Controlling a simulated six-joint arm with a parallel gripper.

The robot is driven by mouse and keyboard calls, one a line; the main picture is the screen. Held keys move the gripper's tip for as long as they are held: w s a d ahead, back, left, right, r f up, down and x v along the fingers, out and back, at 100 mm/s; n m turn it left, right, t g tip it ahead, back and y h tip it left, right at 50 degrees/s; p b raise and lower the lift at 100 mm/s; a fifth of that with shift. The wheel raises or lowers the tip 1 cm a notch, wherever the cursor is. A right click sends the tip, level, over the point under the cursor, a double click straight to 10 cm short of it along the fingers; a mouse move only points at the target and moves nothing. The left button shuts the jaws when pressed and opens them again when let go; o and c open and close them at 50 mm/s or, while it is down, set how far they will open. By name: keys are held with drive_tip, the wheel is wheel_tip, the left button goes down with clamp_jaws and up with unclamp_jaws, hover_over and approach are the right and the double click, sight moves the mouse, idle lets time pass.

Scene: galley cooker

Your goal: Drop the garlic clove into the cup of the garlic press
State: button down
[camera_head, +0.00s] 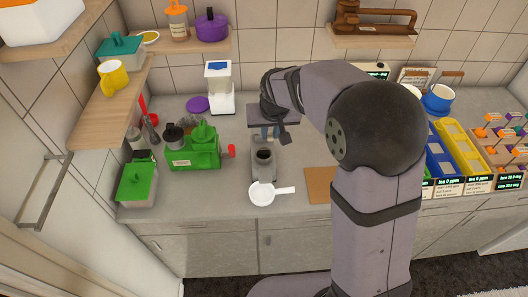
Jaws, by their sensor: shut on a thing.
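My gripper (268,134) points down over the middle of the counter. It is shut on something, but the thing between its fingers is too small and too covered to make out. The garlic clove cannot be picked out in this view. A grey upright body with a dark round opening (264,155) stands just below my gripper in the picture. It may be the garlic press with its cup, but I cannot tell for sure. My gripper appears above and behind this opening, apart from it.
A white round dish with a handle (263,194) lies in front of the grey body. A green machine with a red knob (205,148) stands left. A white appliance (219,92) stands behind. A brown board (319,186) lies right. Yellow and blue trays (462,150) are farther right.

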drive_tip(key=shift+f+b, duration=2.35)
drive_tip(key=shift+f, duration=0.65)
drive_tip(key=c, duration=1.6)
unclamp_jaws()
drive_tip(key=shift+r, duration=0.15)
drive_tip(key=shift+b+v, duration=1.1)
drive_tip(key=shift+v, duration=2.45)
